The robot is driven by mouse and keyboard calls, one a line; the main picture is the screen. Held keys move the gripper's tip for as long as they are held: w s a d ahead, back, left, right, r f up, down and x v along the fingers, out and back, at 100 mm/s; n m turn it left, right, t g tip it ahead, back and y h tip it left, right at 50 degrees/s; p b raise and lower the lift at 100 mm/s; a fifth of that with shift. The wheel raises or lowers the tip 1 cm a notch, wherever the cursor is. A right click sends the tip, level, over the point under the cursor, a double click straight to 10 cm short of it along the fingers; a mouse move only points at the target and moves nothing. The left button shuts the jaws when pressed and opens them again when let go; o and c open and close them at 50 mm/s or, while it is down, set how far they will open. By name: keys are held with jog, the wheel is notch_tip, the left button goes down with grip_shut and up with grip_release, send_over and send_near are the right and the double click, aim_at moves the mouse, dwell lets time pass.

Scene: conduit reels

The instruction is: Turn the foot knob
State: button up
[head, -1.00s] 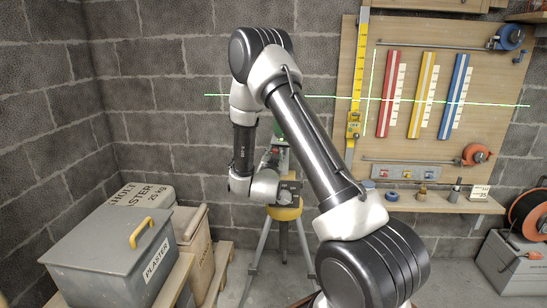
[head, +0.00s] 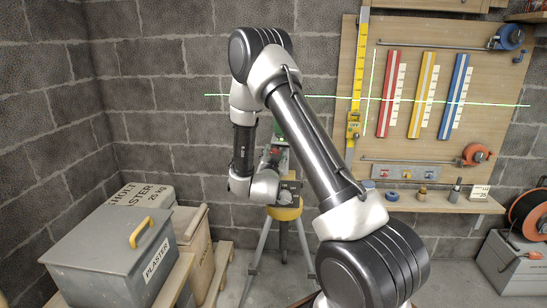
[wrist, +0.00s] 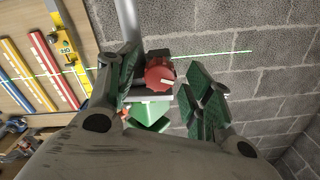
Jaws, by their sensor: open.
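The red round foot knob (wrist: 158,75) shows in the wrist view, with a pale mark on its face. It sits on a dark part of the green laser level (wrist: 150,112). My gripper (wrist: 163,84) is open, with one green-padded finger on each side of the knob; the right finger looks apart from it, and I cannot tell whether the left one touches. In the head view the level (head: 281,158) stands on a tripod with a yellow top (head: 286,212), partly hidden by my arm.
Green laser lines cross the block wall and the tool board (head: 450,130). A shelf (head: 430,204) with small items is below the board. A grey plaster box (head: 110,255) and wooden crates stand at left. A cable reel (head: 530,215) is at far right.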

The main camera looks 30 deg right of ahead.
jog(key=v, duration=1.2)
